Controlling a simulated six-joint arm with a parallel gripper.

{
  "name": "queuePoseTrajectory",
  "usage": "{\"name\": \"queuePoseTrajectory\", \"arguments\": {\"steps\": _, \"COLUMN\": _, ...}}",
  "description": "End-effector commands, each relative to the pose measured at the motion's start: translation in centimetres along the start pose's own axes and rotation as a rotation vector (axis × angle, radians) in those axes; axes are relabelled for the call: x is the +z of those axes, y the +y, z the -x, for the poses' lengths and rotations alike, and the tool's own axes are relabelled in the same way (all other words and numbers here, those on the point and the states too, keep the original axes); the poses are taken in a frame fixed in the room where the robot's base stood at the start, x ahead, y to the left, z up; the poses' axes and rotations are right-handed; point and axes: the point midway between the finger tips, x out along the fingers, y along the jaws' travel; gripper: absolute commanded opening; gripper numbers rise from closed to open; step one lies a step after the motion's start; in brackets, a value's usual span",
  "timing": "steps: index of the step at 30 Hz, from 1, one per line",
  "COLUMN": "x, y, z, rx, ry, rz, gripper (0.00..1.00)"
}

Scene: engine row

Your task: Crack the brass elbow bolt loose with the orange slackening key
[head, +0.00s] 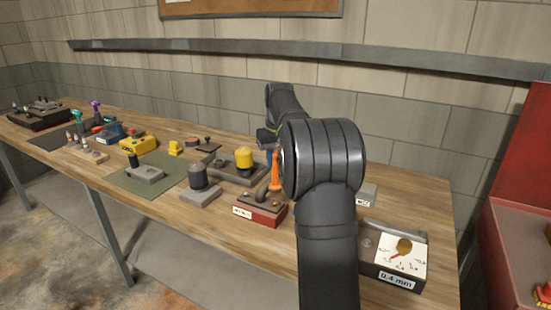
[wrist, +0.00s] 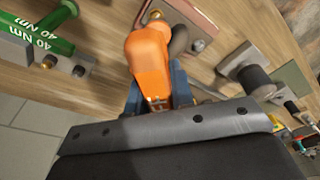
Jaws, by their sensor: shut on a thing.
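My gripper (wrist: 156,82) is shut on the orange slackening key (wrist: 149,55), with a blue-grey finger on each side in the wrist view. In the head view the key (head: 275,172) stands roughly upright over the red block (head: 260,214); my own arm hides much of the gripper. The block carries a dark elbow pipe (wrist: 179,40) and brass bolts. I cannot tell whether the key touches or sits on a bolt.
A green 40 Nm tool (wrist: 45,35) lies near the block. A 0.4 mm gauge box (head: 392,262) stands at the right. A grey block with a dark cylinder (head: 199,185) and a yellow-capped part (head: 244,160) stand close by. The wood in front of the red block is clear.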

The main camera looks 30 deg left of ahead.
Motion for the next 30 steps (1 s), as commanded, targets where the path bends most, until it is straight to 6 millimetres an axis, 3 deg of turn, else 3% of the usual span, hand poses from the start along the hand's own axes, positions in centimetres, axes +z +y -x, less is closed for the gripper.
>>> {"name": "queuePoseTrajectory", "arguments": {"steps": 30, "x": 0.9, "y": 0.0, "z": -5.6, "rx": 0.000, "ry": 0.001, "rz": 0.000, "gripper": 0.00}}
